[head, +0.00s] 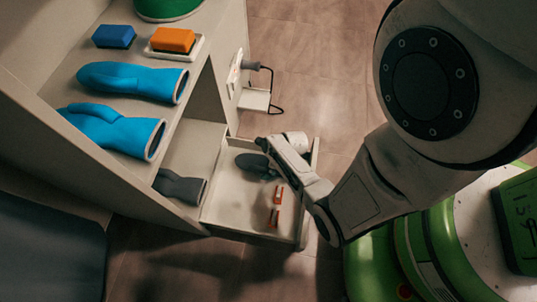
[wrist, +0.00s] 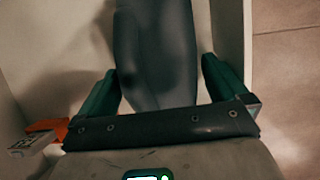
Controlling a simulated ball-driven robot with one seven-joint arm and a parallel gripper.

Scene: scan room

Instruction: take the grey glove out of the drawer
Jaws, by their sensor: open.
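The open drawer (head: 235,208) sticks out of the low part of the cabinet. A dark grey glove (head: 252,162) lies in it, partly hidden by my gripper (head: 268,147). In the wrist view the grey glove (wrist: 155,45) runs away from me between the two green fingers of my gripper (wrist: 160,75). The gripper is open, with one finger on each side of the glove. Whether either finger touches it, I cannot tell. The glove's far end is out of the wrist view.
Orange-and-white small items (head: 277,194) lie in the drawer; one (wrist: 42,135) is left of my gripper. Another grey glove (head: 180,186) lies low in the cabinet. Blue gloves (head: 130,80) and sponges (head: 173,40) are on top. A plugged cable (head: 268,85) is on the cabinet side.

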